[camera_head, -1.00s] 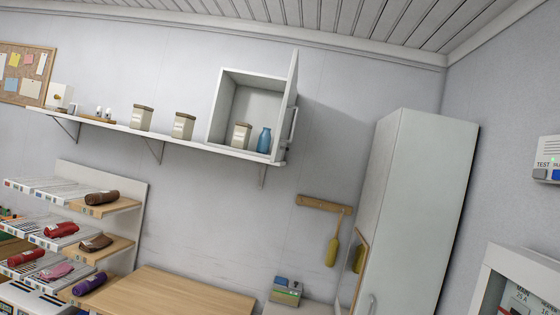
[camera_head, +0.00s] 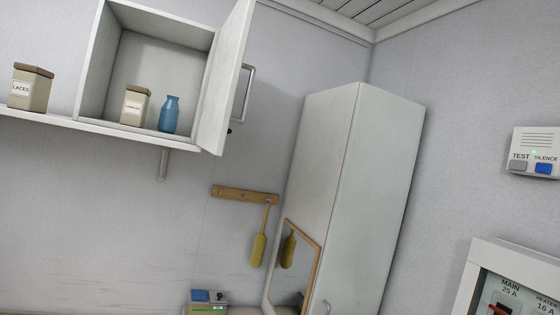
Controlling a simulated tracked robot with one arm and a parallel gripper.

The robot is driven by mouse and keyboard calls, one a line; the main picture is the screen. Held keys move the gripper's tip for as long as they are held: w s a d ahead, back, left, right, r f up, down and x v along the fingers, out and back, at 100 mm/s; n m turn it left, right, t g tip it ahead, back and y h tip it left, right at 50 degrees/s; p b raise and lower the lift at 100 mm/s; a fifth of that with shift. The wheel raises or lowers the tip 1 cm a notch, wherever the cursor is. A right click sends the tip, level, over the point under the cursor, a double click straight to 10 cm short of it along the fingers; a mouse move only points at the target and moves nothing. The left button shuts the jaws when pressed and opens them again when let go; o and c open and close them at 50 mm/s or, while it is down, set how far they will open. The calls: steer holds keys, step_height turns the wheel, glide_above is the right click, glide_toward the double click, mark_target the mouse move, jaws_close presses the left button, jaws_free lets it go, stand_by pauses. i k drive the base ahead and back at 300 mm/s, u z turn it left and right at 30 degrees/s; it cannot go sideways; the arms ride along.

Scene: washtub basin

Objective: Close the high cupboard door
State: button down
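The high cupboard (camera_head: 95,75) is a pale open box on the wall shelf, at the upper left of the view. Its door (camera_head: 226,80) stands open, hinged on the right side and swung out toward me. A metal bar handle (camera_head: 245,93) is on the door's right-hand face. Inside the cupboard stand a beige canister (camera_head: 135,106) with a brown lid and a blue bottle (camera_head: 169,114). My gripper is not in view.
A beige canister labelled LACES (camera_head: 30,88) stands on the shelf (camera_head: 50,124) left of the cupboard. A tall pale locker (camera_head: 370,190) stands right of the door. A peg rail (camera_head: 245,195) holds a yellow brush (camera_head: 259,249). A mirror (camera_head: 290,265) leans by the locker.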

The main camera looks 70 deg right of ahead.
mark_target(216, 117)
steer(key=z, duration=0.65)
steer(key=i, duration=1.1)
steer(key=z, duration=0.85)
